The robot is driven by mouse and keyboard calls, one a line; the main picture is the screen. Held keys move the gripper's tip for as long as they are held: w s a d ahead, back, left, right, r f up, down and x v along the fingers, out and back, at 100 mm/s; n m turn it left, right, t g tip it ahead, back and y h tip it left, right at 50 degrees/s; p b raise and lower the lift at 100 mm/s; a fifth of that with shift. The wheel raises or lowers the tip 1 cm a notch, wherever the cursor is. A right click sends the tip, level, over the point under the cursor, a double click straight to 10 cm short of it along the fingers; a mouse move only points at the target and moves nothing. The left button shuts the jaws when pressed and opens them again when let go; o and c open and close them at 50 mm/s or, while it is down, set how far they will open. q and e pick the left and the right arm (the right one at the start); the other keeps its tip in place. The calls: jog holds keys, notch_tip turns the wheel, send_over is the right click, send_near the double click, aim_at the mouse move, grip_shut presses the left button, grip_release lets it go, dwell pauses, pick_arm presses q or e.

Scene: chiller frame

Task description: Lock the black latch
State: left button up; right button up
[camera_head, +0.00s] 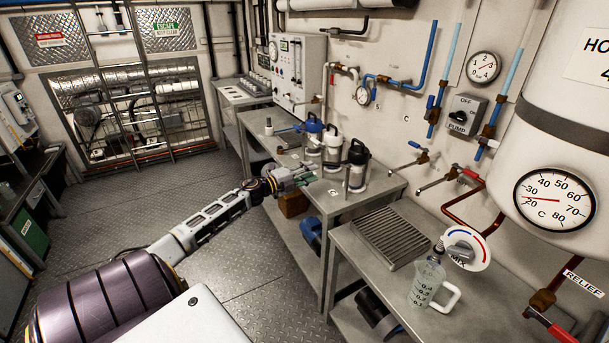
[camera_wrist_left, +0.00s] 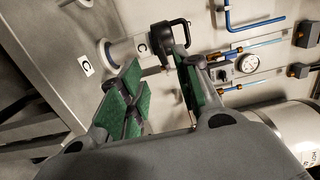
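A white canister with a black top and handle (camera_head: 357,152) stands on the steel bench, nearest of three canisters. I cannot make out a separate latch on the black top. My left gripper (camera_head: 307,176) is at the bench's front edge, left of this canister. In the left wrist view the gripper (camera_wrist_left: 156,66) is open, its green-padded fingers apart with nothing held. My right gripper is in neither view.
A nearer table has a grey drain rack (camera_head: 385,236) and a measuring jug (camera_head: 425,285). Pipes and gauges line the wall. The floor (camera_head: 150,200) left of the bench is clear.

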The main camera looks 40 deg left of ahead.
pick_arm(q)
jog(key=shift+v, duration=0.85)
jog(key=shift+s, duration=0.15)
jog(key=c, duration=0.5)
jog(key=shift+s+d+f, duration=0.1)
jog(key=shift+s+d, duration=0.05)
jog(key=shift+d, duration=0.05)
grip_shut()
jog(key=s+d+b, duration=0.2)
jog(key=s+d, duration=0.2)
jog(key=s, duration=0.1)
jog(key=shift+s+b, duration=0.3)
jog(key=shift+b, duration=0.1)
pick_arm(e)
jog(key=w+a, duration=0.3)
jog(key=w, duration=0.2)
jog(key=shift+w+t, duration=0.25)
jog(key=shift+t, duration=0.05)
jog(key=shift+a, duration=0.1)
